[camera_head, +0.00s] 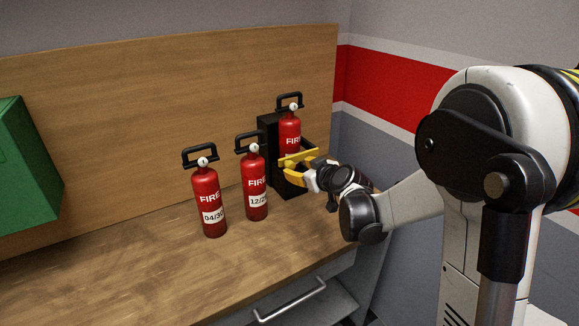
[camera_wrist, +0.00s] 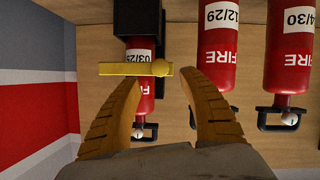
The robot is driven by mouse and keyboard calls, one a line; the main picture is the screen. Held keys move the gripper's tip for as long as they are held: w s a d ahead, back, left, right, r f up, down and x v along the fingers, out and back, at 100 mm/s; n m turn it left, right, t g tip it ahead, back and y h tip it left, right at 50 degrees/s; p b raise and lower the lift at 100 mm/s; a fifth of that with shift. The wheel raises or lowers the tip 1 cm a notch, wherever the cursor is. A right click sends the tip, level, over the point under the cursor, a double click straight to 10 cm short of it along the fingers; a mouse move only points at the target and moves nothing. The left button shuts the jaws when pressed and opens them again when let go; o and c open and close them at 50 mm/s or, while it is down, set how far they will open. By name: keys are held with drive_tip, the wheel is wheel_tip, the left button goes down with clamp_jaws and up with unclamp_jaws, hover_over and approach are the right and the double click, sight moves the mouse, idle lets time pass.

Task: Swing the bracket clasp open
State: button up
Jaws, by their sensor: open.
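The yellow clasp (camera_head: 299,158) lies as a bar across the front of the black bracket (camera_head: 268,134), which holds a red fire extinguisher (camera_head: 290,132). In the wrist view the clasp (camera_wrist: 126,69) crosses in front of the extinguisher labelled 03/2-something, its last digit hidden. Nothing is held.
Two loose red extinguishers, 12/29 (camera_head: 254,182) and 04/30 (camera_head: 208,200), stand left of the bracket on the wooden worktop (camera_head: 120,275). A green box (camera_head: 25,165) is at far left. A wall closes the right side. The worktop's front left is clear.

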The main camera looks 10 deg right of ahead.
sight(291, 166)
drive_tip(key=b+x, duration=0.1)
drive_tip(key=x, duration=0.5)
drive_tip(key=shift+w+a+f, duration=0.1)
drive_tip(key=shift+w+a, duration=0.05)
drive_tip(key=shift+w, duration=0.15)
clamp_jaws()
